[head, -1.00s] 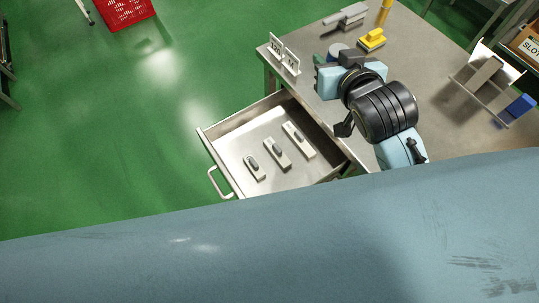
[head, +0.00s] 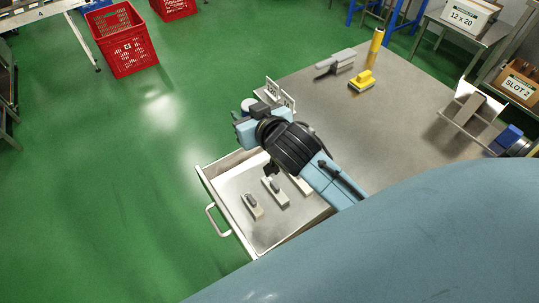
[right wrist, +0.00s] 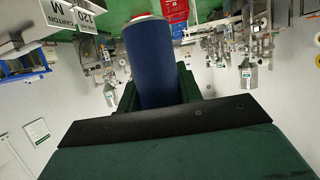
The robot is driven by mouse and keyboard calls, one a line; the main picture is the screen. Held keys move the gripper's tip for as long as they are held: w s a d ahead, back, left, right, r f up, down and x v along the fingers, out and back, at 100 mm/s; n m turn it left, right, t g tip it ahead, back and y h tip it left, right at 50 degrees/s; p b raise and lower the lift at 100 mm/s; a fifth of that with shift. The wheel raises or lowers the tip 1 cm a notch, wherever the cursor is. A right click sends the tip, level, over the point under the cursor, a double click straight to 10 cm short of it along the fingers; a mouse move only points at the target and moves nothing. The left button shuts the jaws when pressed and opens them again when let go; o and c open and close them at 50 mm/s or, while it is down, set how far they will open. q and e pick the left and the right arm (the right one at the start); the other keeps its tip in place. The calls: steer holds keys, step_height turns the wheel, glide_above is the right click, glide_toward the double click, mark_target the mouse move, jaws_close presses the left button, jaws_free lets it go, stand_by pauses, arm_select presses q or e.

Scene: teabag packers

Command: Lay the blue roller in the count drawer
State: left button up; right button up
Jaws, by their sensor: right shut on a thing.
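The blue roller (right wrist: 150,62) is a blue cylinder with a red and white end in the right wrist view. It stands out from between the dark green fingers of my right gripper (right wrist: 157,92), which is shut on it. In the head view my right gripper (head: 247,116) hangs beyond the drawer's far side, by the table's left corner, and only a bit of the roller (head: 247,104) shows. The open count drawer (head: 236,180) is a metal tray pulled out from the table's left side. My left gripper is not in view.
Small grey blocks with dark knobs (head: 252,207) stand in the drawer, with bare floor around them. White sign cards (head: 281,92) stand at the table's corner. A yellow block (head: 362,81) and a yellow post (head: 376,46) are at the back. A metal rack (head: 470,112) is at right.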

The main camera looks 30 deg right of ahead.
steer(key=w+d+f+b, duration=0.1)
steer(key=w+f, duration=0.1)
steer(key=f, duration=0.5)
steer(key=w+f+b, duration=0.1)
steer(key=w+f, duration=0.2)
steer(key=f, duration=0.4)
steer(key=y+b, duration=0.1)
steer(key=b, duration=0.2)
glide_toward(244, 155)
steer(key=w+r, duration=0.3)
steer(key=w, duration=0.1)
steer(key=shift+n, duration=0.4)
steer(key=f+b, duration=0.1)
steer(key=f, duration=0.3)
steer(key=shift+w+a+f+b, duration=0.15)
steer(key=shift+w+f+b, duration=0.1)
steer(key=shift+b, duration=0.15)
steer(key=shift+f, duration=0.15)
steer(key=o, duration=1)
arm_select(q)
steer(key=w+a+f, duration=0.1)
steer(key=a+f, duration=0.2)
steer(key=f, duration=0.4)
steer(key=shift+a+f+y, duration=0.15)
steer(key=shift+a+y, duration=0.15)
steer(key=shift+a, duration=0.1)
arm_select(e)
steer(key=shift+o, duration=0.5)
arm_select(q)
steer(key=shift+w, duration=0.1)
